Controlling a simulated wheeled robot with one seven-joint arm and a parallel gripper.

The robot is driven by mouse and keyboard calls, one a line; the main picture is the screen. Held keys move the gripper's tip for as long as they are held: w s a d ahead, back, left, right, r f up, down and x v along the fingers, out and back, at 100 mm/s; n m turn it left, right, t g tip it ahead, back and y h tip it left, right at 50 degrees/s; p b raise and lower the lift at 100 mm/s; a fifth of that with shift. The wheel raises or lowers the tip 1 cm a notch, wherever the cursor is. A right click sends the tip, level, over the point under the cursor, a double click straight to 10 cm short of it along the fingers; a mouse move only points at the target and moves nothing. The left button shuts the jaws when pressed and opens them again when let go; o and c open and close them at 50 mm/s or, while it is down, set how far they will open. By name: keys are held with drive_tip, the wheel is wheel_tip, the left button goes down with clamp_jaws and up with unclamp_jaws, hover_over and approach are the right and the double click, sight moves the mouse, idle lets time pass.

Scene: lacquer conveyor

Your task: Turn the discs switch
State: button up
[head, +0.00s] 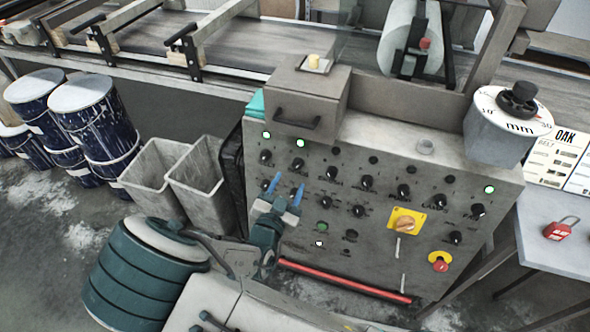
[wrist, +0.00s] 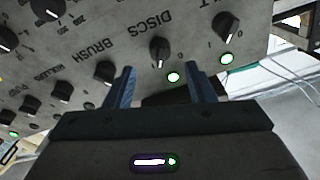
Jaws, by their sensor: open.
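The discs switch is a black rotary knob (wrist: 160,50) with a white pointer line, beside the upside-down word DISCS in the wrist view. Its pointer runs roughly toward the bottom of that view. A lit green lamp (wrist: 174,77) is by it. In the head view the knob (head: 298,163) is in the upper left of the grey control panel (head: 400,250), below a lit lamp (head: 301,143). My gripper (head: 285,188) is open and empty, its blue fingers pointing at the panel just below the knob. In the wrist view the fingertips (wrist: 159,70) are apart on either side of it; contact cannot be told.
The belt knob (wrist: 227,27) and brush knob (wrist: 105,72) flank the discs knob. A yellow-plated switch (head: 405,224) and a red stop button (head: 440,261) are lower right. A red bar (head: 345,281) runs along the panel's foot. Grey bins (head: 195,185) stand left.

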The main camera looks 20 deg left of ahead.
sight(295, 169)
drive_tip(key=w, duration=0.6)
drive_tip(key=shift+d, duration=0.2)
drive_tip(key=c, duration=1)
